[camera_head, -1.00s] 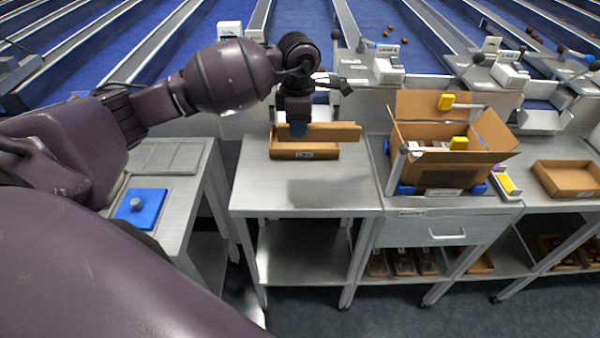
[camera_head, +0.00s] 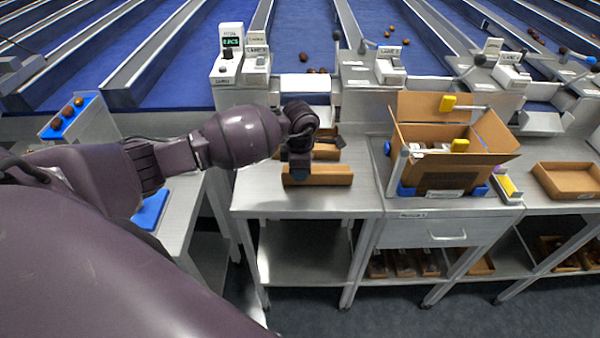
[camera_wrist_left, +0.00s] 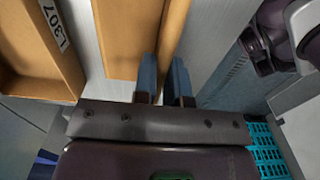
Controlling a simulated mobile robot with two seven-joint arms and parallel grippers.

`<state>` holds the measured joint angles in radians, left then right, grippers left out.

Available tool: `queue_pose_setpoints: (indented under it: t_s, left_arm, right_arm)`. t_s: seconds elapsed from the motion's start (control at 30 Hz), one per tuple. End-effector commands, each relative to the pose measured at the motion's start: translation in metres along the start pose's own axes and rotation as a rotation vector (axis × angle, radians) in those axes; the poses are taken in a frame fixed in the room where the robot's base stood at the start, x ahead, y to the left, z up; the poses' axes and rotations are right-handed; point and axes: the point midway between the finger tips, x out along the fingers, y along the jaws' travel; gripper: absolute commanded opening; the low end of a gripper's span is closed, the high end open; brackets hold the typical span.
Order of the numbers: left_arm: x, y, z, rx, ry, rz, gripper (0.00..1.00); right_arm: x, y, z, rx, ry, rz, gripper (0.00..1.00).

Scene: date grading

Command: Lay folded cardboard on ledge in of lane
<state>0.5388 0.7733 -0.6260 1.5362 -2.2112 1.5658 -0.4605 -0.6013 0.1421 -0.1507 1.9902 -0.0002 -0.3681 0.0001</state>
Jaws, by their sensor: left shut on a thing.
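My left gripper (camera_head: 300,172) is shut on the folded brown cardboard (camera_head: 330,176) above the front part of the grey metal table (camera_head: 265,195). In the left wrist view, the blue fingers of my left gripper (camera_wrist_left: 164,75) sit on either side of the folded cardboard (camera_wrist_left: 128,38). Whether the cardboard touches the table is unclear. A pale ledge (camera_head: 305,84) lies at the near end of the blue lane (camera_head: 300,35), beyond the table. My right gripper is in neither view.
A low cardboard tray (camera_head: 328,150) lies behind the held cardboard, partly hidden; its label shows in the left wrist view (camera_wrist_left: 55,25). An open carton (camera_head: 455,175) stands on the right. A control box with a green display (camera_head: 230,55) stands at the lane's left.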

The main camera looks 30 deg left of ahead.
Motion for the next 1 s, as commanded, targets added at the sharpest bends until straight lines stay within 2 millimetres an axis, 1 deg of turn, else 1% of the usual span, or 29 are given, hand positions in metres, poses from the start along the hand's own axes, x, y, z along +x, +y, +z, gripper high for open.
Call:
queue_pose_setpoints:
  t_s: [0.03, 0.1, 0.3, 0.43, 0.47, 0.6, 0.63, 0.87, 1.0]
  left_arm:
    - [0.0051, -0.0006, 0.0003, 0.000, 0.000, -0.001, 0.00]
    - [0.0076, 0.0000, -0.0003, 0.000, 0.001, 0.000, 0.00]
    - [0.0073, 0.0001, -0.0003, 0.001, 0.001, 0.001, 0.00]
    - [0.0105, 0.0001, -0.0002, 0.001, 0.001, 0.001, 0.00]
    - [0.0107, 0.0000, -0.0001, 0.001, 0.001, 0.001, 0.13]
    - [0.0096, 0.0000, -0.0001, 0.001, 0.000, 0.001, 0.35]
    - [0.0096, 0.0000, -0.0001, 0.001, 0.000, 0.001, 0.37]
    - [0.0094, 0.0000, -0.0001, 0.001, 0.000, 0.001, 0.37]
    - [0.0045, 0.0001, -0.0001, 0.001, 0.000, 0.001, 0.37]
  right_arm:
    - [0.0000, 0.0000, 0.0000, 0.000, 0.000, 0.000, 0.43]
    - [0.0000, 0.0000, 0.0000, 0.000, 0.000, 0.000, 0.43]
    - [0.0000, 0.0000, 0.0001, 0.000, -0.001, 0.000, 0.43]
    - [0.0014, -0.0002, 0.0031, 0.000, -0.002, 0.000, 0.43]
    - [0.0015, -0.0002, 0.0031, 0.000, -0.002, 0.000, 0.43]
    - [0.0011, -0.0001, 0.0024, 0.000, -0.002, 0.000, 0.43]
    - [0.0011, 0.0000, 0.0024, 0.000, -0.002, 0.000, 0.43]
    - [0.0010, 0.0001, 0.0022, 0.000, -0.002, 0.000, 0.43]
    - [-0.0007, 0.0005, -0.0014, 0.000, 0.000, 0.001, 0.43]
